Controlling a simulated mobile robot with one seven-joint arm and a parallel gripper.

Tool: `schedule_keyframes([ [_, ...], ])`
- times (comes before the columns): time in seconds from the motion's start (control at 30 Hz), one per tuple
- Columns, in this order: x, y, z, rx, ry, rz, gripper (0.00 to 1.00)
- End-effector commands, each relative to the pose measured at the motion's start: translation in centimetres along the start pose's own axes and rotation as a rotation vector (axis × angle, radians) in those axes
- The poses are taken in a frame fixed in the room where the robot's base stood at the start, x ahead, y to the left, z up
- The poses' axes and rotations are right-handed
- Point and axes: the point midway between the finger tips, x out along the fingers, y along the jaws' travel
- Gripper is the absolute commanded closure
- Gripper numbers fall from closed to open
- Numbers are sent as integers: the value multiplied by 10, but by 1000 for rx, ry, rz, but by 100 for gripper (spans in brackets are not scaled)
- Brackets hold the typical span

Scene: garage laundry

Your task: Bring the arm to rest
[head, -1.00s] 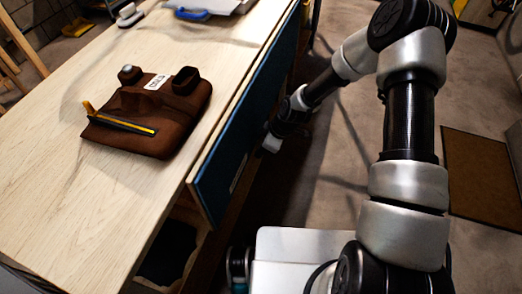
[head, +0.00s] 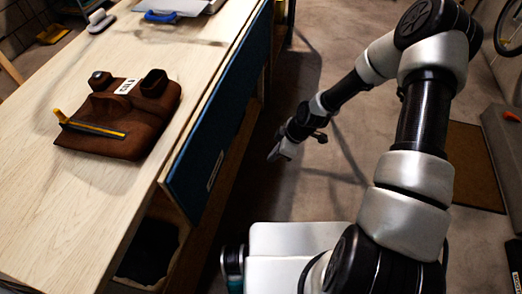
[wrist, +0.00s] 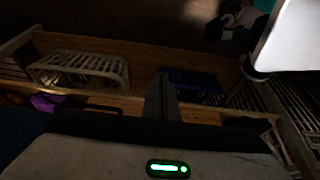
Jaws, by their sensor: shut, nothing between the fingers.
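My gripper (head: 277,155) hangs at the end of my arm over the floor, to the right of the wooden workbench and apart from it. In the head view it is small and its fingers are hard to make out. In the wrist view the fingers (wrist: 161,97) show as one dark upright shape at the middle, shut with nothing held. Behind them the wrist view shows a wooden shelf (wrist: 200,55) in dim light.
The workbench (head: 60,225) fills the left, with a blue side panel (head: 220,125). On it lie a brown leather-like piece (head: 115,140) and a yellow-and-black tool (head: 90,128). The wrist view shows a pale rack (wrist: 85,70) and a blue crate (wrist: 195,85). Floor (head: 320,190) is clear right of the bench.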

Motion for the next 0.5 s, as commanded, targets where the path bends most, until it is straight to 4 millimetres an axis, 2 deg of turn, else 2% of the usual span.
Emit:
schedule_keyframes([
  [0.13, -3, 0, 7, 0, 0, -1, 100],
  [0.37, -4, 0, 8, -1, -1, 0, 100],
  [0.47, -14, 3, 8, 5, -18, 8, 100],
  [0.5, -23, 6, 9, 14, -34, 14, 100],
])
